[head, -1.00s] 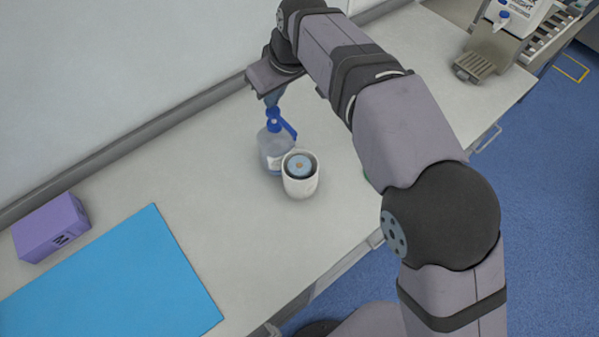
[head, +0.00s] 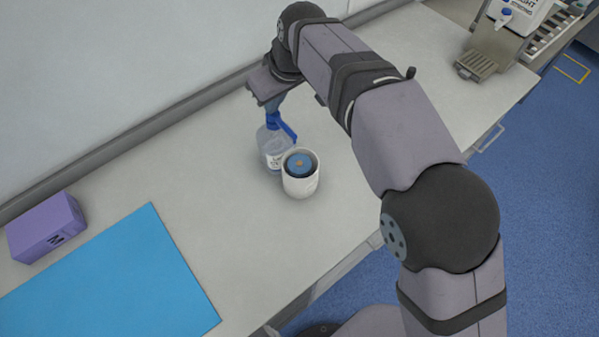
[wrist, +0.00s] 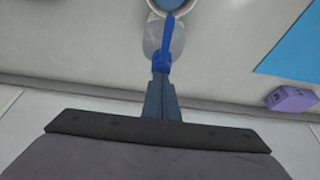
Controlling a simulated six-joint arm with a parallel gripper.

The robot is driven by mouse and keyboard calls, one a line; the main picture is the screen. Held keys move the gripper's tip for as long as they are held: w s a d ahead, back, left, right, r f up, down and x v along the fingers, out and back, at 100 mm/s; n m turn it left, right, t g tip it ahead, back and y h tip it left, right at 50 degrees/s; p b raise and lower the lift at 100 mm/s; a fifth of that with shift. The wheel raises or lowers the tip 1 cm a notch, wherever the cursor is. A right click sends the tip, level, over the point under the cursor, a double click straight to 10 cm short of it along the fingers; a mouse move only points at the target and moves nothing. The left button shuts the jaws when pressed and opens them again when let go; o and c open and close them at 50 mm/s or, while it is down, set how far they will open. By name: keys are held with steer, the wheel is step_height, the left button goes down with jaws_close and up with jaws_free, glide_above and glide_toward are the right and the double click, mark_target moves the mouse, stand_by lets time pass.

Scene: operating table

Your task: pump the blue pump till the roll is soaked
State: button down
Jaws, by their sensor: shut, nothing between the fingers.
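The clear bottle (head: 272,148) stands upright on the table with the blue pump (head: 283,125) on top, its spout pointing over the white cup. The white cup (head: 300,186) stands against or close beside the bottle and holds the roll (head: 299,164), whose top is blue with a small tan centre. My gripper (head: 272,110) is shut with nothing between its fingers, its tips pressed down on or just above the pump head. In the wrist view my gripper (wrist: 161,84) lies in line with the blue pump (wrist: 165,50), and the bottle (wrist: 152,42) shows below it.
A blue mat (head: 120,280) and a purple box (head: 46,228) marked M lie to the left. A grey stand with a white container (head: 515,15) is at the far right.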

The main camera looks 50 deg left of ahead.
steer(key=shift+f, duration=0.15)
step_height(320, 180, up, 5)
steer(key=p, duration=0.5)
stand_by(0.7)
